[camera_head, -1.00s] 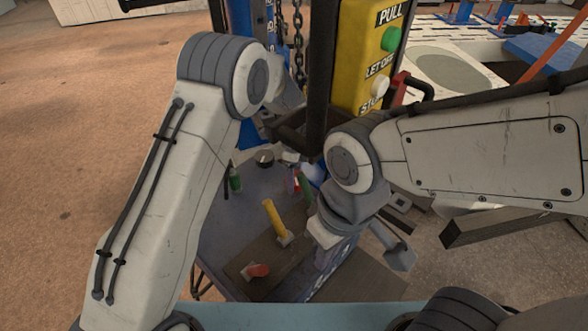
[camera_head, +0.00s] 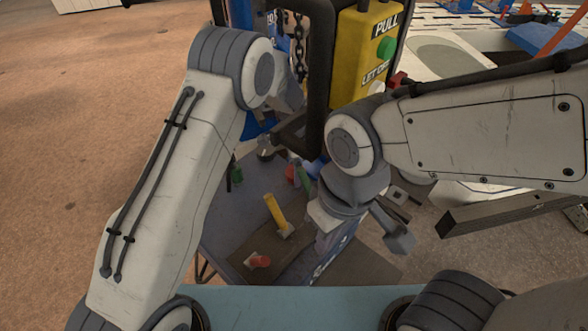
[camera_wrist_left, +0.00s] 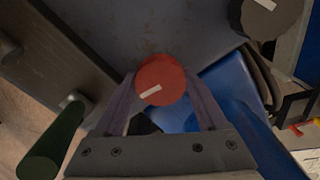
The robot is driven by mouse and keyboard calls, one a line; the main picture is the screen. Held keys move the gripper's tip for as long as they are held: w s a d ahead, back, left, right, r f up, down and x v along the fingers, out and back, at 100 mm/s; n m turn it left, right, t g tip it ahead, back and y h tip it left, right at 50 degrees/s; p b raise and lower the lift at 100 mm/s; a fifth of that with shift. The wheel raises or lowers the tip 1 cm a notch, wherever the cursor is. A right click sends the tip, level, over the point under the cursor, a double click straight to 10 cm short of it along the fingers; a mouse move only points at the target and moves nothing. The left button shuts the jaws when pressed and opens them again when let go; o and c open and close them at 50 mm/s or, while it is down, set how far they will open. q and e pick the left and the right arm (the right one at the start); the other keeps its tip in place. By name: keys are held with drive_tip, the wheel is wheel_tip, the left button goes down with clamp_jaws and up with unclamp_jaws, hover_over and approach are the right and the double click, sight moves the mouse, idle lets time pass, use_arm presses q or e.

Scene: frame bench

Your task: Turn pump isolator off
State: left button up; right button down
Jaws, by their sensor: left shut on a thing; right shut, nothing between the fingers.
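A round red knob (camera_wrist_left: 162,72) with a short white mark on its face sits between the fingers of my left gripper (camera_wrist_left: 163,92) in the left wrist view. The fingers are shut on its two sides. In the head view the red knob (camera_head: 290,172) shows small on the grey panel (camera_head: 222,226), beside a green handle (camera_head: 304,179). No label naming the pump isolator is readable. My right gripper (camera_head: 398,239) is shut and empty, in front of the panel's right side and clear of the controls.
A dark knob (camera_wrist_left: 266,14) with a white mark is near the red one. A yellow handle (camera_head: 275,211) and another red control (camera_head: 261,262) stand on the lower panel. A yellow pendant box (camera_head: 359,55), a chain (camera_head: 299,50) and a dark frame (camera_head: 321,70) are close behind my arms.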

use_arm(q)
drive_tip(key=shift+a, duration=0.1)
drive_tip(key=o, duration=1.3)
drive_tip(key=shift+r, duration=0.1)
wheel_tip(320, 180, up, 10)
drive_tip(key=shift+r+p, duration=0.15)
drive_tip(key=shift+p, duration=0.3)
